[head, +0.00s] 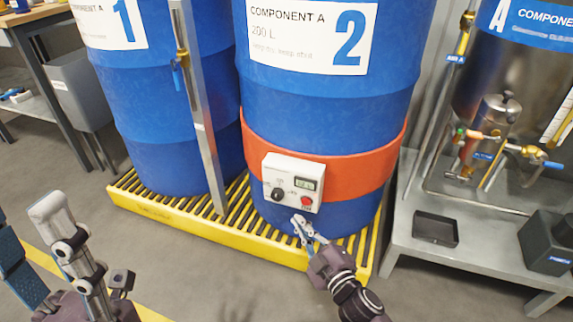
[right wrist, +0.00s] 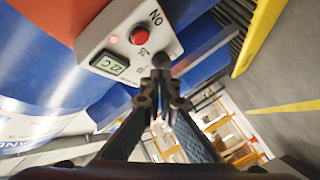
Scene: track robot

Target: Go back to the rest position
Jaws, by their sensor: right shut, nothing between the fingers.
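My right gripper (head: 299,222) is shut and empty, just below the white control box (head: 270,174) on the orange band around drum 2. In the right wrist view its closed fingertips (right wrist: 161,75) appear close to the box's dark knob (right wrist: 164,61); I cannot tell whether they touch it. The box also has a red button (head: 307,201) and a small display (head: 304,184). A small red light glows on the box in the right wrist view. Part of my left gripper (head: 50,212) shows at the lower left, cut off by the frame, its jaw opening unclear.
Two blue drums, the left one (head: 165,95) and drum 2 (head: 320,100), stand on a yellow slatted pallet (head: 150,208). A metal post (head: 200,110) rises between them. A grey bench (head: 430,200) with a steel tank and valves is at right. Open floor lies in front.

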